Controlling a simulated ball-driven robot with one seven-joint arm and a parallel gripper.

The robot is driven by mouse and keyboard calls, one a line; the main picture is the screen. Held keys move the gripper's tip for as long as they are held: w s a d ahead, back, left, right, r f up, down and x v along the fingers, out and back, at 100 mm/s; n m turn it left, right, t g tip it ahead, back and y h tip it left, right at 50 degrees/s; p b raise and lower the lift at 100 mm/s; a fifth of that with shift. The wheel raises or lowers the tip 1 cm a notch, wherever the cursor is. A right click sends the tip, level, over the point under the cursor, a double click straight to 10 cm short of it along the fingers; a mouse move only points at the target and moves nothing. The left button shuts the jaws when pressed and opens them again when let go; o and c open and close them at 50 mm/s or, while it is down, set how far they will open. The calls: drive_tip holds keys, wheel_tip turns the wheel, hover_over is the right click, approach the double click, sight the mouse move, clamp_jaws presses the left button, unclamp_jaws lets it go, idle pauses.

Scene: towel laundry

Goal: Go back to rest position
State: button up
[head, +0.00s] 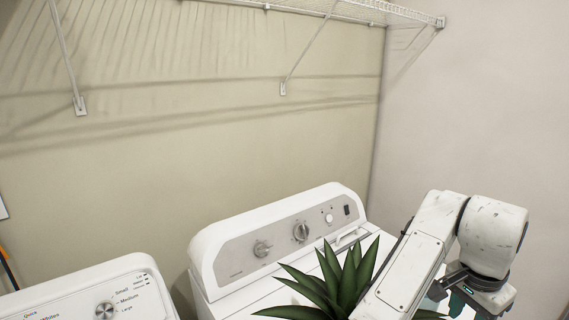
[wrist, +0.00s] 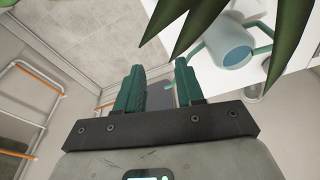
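My gripper shows from behind in the wrist view (wrist: 159,76), with its two teal fingers apart and no object visible between them. In the head view my gripper (head: 478,299) is at the lower right, pointing down, with its fingertips cut off by the bottom edge. My white arm bends over beside a green spiky plant (head: 345,281). No towel is visible in either view.
A white machine with dials (head: 268,234) stands against the wall behind the plant. Another machine (head: 92,296) is at lower left. A wire shelf (head: 345,10) hangs above. In the wrist view, leaves (wrist: 202,25) and a pale blue vessel (wrist: 228,52) are close by; an orange-and-white rack (wrist: 28,108) is left.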

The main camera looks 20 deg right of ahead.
drive_tip(key=s+f+n+t+h, duration=0.2)
drive_tip(key=s+f+n+h, duration=0.1)
drive_tip(key=f+n, duration=0.7)
drive_tip(key=s+a+f+n+y+b, duration=0.1)
drive_tip(key=s+a+f+n+y, duration=0.1)
drive_tip(key=s+a+f, duration=0.4)
drive_tip(key=s+a+f+n+g+y+b, duration=0.1)
drive_tip(key=s+a+f+n, duration=0.4)
drive_tip(key=a+f, duration=0.7)
drive_tip(key=shift+s+y+b, duration=0.8)
drive_tip(key=shift+s+y, duration=0.2)
